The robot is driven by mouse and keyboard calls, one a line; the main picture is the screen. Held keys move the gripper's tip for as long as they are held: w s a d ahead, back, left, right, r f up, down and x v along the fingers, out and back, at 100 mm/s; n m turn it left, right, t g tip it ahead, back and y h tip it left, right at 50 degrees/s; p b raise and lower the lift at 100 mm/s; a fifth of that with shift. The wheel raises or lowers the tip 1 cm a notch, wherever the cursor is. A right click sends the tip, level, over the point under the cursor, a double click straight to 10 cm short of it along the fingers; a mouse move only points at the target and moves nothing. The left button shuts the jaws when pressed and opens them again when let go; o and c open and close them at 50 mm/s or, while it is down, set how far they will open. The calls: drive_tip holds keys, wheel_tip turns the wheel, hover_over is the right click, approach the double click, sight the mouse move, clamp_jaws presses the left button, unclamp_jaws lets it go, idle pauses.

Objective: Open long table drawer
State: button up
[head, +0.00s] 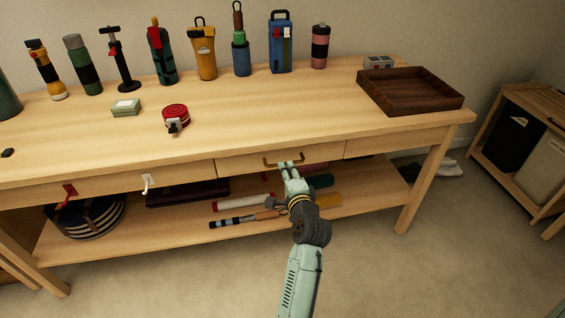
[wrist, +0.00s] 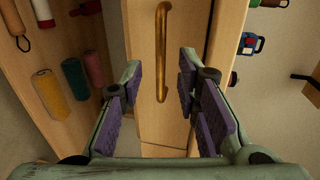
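The long table (head: 230,130) has a drawer (head: 238,166) in its front apron, and the drawer front looks flush with the apron. The drawer carries a bent brass handle (head: 270,160). My gripper (head: 288,166) is at this handle in the head view, its fingers pointing at the drawer front. In the wrist view the handle (wrist: 161,45) runs upright in the picture, between and beyond the open fingers of my gripper (wrist: 160,68). The purple finger pads stand on both sides with a gap, and no contact with the handle is visible.
Several bottles and tools stand along the table's back. A dark wooden tray (head: 412,108) sits at the right end, and a red tape roll (head: 175,113) nearer the middle. The lower shelf (head: 350,199) holds rolls and tools. A wooden hamper stand (head: 545,130) is at right.

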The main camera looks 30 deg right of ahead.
drive_tip(key=x, duration=0.6)
drive_tip(key=shift+p, duration=0.3)
drive_tip(key=shift+c, duration=0.2)
clamp_jaws()
idle(0.3)
